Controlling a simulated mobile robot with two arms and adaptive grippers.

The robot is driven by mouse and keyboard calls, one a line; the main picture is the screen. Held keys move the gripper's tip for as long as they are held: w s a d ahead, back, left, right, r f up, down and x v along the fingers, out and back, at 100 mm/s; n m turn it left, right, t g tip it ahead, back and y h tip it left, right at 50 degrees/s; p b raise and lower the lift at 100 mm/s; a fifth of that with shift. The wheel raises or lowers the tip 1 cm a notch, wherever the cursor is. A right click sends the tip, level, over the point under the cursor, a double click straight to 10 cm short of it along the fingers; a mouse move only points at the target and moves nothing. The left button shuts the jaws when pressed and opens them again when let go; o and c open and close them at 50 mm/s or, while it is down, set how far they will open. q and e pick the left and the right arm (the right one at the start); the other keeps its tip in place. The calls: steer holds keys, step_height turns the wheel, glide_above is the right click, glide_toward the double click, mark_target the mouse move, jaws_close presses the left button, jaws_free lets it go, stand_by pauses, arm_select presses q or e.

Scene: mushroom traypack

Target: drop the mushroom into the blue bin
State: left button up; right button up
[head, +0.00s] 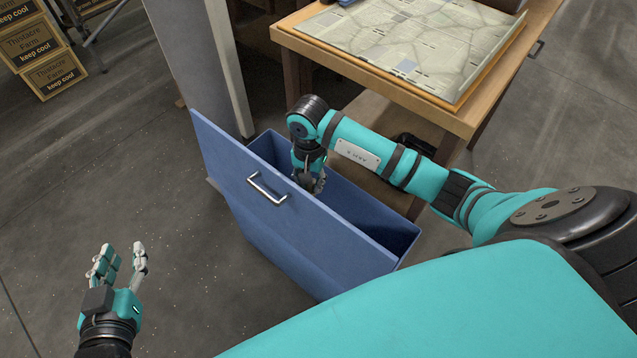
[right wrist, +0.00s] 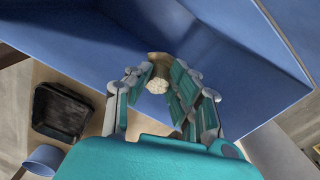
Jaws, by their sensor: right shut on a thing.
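The blue bin (head: 275,222) is an open, drawer-like box with a metal handle on its tall front panel, in the middle of the head view. Its blue walls also fill the upper part of the right wrist view (right wrist: 75,40). My right gripper (head: 314,187) points down at the bin's opening, behind the front panel. It is shut on the mushroom (right wrist: 157,86), whose pale, rough end shows between the fingers in the right wrist view. The mushroom is not clear in the head view. My left gripper (head: 121,255) is open and empty over the floor at the lower left.
A wooden table (head: 368,92) with a map-like sheet (head: 405,50) stands behind the bin. A grey upright panel (head: 195,65) rises at the bin's back left. Cardboard boxes (head: 50,72) stand far left. A black tray (right wrist: 60,112) shows in the right wrist view.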

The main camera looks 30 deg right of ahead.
steer(key=shift+f+b, duration=0.3)
steer(key=shift+f, duration=0.3)
arm_select(q)
steer(key=shift+w+d+r+t+h, duration=0.15)
steer(key=shift+w+d+r+t, duration=0.1)
steer(key=shift+r+t, duration=0.4)
steer(key=shift+w+d+r+t+h, duration=0.15)
steer(key=shift+r+t, duration=0.25)
steer(key=shift+r, duration=0.45)
steer(key=shift+w+d+r+t+h, duration=0.2)
steer(key=shift+w+r+t, duration=0.1)
steer(key=shift+r+t, duration=0.35)
arm_select(e)
steer(key=shift+f, duration=0.15)
arm_select(q)
steer(key=shift+r, duration=0.1)
arm_select(e)
steer(key=o, duration=0.9)
arm_select(q)
steer(key=shift+a, duration=0.1)
arm_select(e)
step_height(320, 180, up, 8)
steer(key=shift+f, duration=0.2)
